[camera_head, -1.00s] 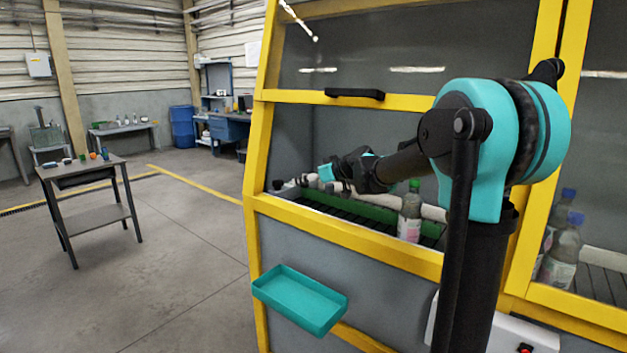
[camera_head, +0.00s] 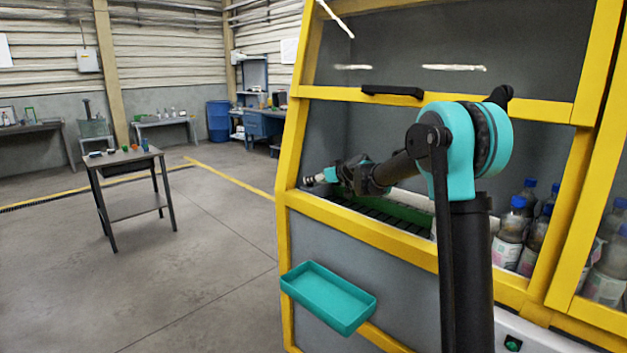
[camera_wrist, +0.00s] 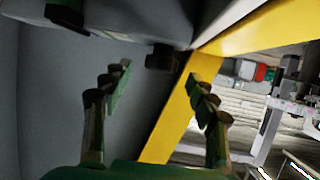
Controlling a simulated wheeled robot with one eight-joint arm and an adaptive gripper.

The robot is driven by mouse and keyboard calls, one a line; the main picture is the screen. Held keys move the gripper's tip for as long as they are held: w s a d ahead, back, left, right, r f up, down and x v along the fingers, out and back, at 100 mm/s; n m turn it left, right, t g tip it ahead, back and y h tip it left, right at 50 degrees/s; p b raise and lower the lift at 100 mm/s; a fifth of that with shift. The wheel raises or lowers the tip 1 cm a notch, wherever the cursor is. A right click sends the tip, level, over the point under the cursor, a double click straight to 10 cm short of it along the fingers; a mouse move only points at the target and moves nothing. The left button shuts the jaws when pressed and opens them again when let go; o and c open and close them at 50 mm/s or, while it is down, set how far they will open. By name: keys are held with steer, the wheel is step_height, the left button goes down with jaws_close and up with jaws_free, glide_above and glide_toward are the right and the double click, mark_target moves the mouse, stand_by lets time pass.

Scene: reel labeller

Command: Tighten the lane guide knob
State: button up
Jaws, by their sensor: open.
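In the wrist view, a small dark knob-like part (camera_wrist: 162,57), likely the lane guide knob, sits below a grey rounded body. My gripper (camera_wrist: 158,80) is open, its two fingers apart on either side of this part's line. The part lies ahead of the fingertips, and I see no contact. In the head view, my gripper (camera_head: 345,175) reaches through the opening of the yellow-framed machine, above the conveyor (camera_head: 380,211). From there, the arm hides much of the inside and I cannot make out the knob.
The machine's yellow frame (camera_head: 380,231) borders the opening, and its post stands close to my right finger in the wrist view. A teal tray (camera_head: 328,297) juts from the front. Bottles with blue caps (camera_head: 512,225) stand inside at right. A small table (camera_head: 130,157) stands left; floor between is clear.

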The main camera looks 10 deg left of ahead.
steer(key=shift+x, duration=1.25)
steer(key=shift+c, duration=0.3)
steer(key=c, duration=1.1)
